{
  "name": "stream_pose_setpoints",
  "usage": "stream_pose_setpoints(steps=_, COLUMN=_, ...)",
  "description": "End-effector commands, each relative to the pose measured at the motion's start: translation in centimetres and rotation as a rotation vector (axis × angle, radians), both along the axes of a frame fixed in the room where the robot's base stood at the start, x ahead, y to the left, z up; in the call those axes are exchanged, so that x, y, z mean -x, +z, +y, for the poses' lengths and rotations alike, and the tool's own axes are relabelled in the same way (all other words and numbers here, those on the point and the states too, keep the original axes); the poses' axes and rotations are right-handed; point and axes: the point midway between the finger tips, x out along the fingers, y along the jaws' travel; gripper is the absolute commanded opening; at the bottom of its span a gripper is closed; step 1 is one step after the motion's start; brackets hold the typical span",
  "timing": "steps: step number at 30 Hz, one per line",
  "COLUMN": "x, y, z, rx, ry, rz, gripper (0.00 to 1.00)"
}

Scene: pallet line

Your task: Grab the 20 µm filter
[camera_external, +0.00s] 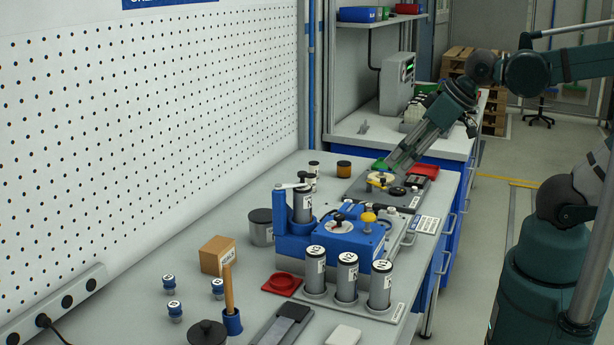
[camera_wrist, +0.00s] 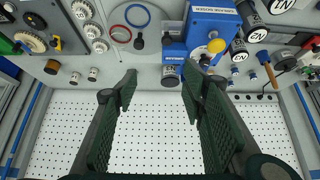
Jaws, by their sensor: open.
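Several silver filter canisters with white top labels are in view. Three stand upright in a row on a grey plate at the bench front: the left one (camera_external: 315,270), the middle one (camera_external: 346,277) and the right one (camera_external: 381,285). Canisters with white tops also show at upper right in the wrist view (camera_wrist: 250,34). Another silver canister (camera_external: 302,205) stands at the blue fixture (camera_external: 328,237). My gripper (camera_external: 393,166) is open and empty, above the far end of the bench (camera_wrist: 160,80).
A dark tray (camera_external: 358,190) with small parts lies below my gripper. Near the front stand small blue-and-white vials (camera_external: 169,284), a cardboard box (camera_external: 217,255), a wooden-handled tool (camera_external: 228,290) and a red dish (camera_external: 282,284). A pegboard wall (camera_external: 150,130) borders the bench.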

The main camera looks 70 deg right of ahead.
Motion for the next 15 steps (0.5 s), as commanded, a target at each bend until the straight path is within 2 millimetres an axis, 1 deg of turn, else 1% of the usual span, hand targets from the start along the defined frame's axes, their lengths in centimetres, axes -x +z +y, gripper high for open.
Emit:
stream_pose_setpoints(steps=5, x=-0.6, y=0.4, z=-0.3, rx=-0.009, ry=-0.019, rz=0.008, gripper=0.41)
stream_pose_setpoints(steps=8, x=-1.4, y=0.8, z=-0.5, rx=-0.021, ry=-0.044, rz=0.018, gripper=0.41)
stream_pose_setpoints(steps=11, x=-2.3, y=1.3, z=-0.9, rx=-0.037, ry=-0.076, rz=0.033, gripper=0.41)
stream_pose_setpoints(steps=15, x=-4.1, y=2.1, z=-1.7, rx=-0.065, ry=-0.133, rz=0.056, gripper=0.41)
